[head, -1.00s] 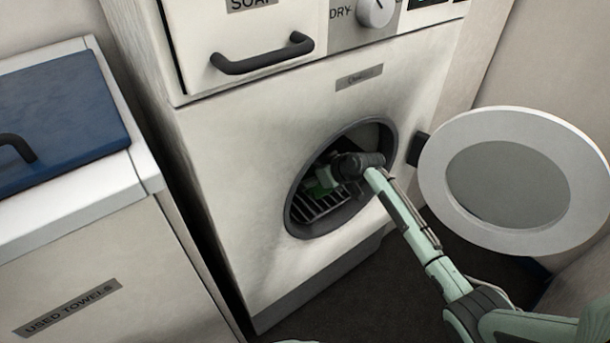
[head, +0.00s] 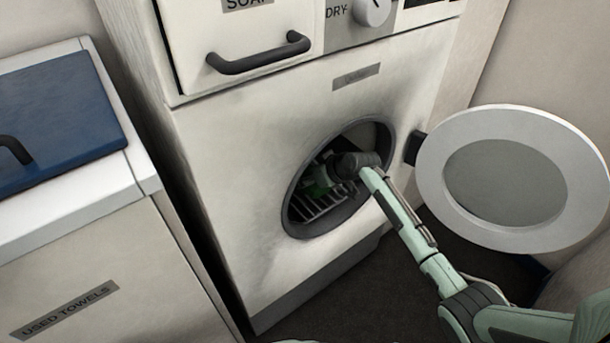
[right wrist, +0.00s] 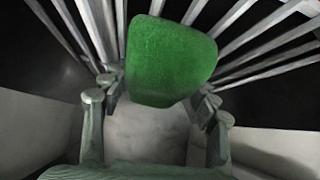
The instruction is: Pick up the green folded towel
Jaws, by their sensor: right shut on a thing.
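The green folded towel (right wrist: 168,62) shows large in the right wrist view, between the fingers of my right gripper (right wrist: 158,100). In the head view a small patch of the towel (head: 317,184) shows inside the dryer drum, mostly hidden behind my gripper and the opening's rim. My right gripper (head: 325,182) reaches through the round opening and is shut on the towel. The towel is in front of the pale rack bars (right wrist: 255,45); I cannot tell whether it touches them. My left gripper is not in view.
A used-towels bin (head: 120,240) with a blue lid (head: 70,110) stands at the left. A drawer handle (head: 260,60) juts out above.

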